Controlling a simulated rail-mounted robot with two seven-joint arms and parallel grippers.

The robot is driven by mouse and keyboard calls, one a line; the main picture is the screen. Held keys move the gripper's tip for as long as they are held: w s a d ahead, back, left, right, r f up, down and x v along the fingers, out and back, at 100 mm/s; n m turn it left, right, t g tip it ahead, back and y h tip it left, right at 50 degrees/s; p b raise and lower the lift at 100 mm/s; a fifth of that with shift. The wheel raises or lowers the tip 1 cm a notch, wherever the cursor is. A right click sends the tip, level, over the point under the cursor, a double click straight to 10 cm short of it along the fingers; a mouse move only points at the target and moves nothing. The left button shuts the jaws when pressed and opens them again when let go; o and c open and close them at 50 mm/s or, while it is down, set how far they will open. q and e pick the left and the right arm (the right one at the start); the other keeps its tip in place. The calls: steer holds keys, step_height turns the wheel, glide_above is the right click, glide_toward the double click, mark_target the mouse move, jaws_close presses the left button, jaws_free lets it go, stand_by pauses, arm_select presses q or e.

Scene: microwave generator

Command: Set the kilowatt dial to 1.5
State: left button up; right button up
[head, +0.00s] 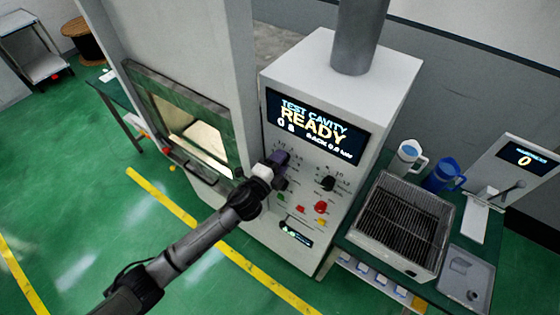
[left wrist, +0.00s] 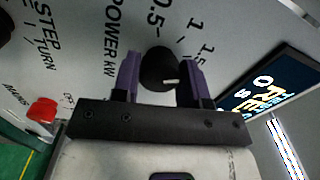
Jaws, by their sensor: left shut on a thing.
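The kilowatt dial (left wrist: 157,66) is a round black knob with a short pale pointer mark. It sits on the grey panel beside the printed "POWER KW" in the left wrist view, with 0.5, 1 and 1.5 around its upper right. The pale mark shows at its lower right edge; I cannot tell which number it points to. My left gripper (head: 277,161) reaches the upper left of the panel's controls in the head view, hiding most of the dial there. Its purple fingers stand on either side of the dial and are shut on it. My right gripper is not in view.
The cabinet display (head: 314,127) reads "TEST CAVITY READY", 0 s. Another black knob (head: 328,184) and a red button (head: 320,207) are to the right. A wire rack tray (head: 405,222) and a blue jug (head: 442,177) stand right.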

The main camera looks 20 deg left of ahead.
arm_select(q)
steer(key=o, duration=0.9)
steer(key=shift+o, duration=0.2)
steer(key=b+v, duration=0.2)
steer(key=v, duration=1.1)
steer(key=shift+s+b, duration=0.4)
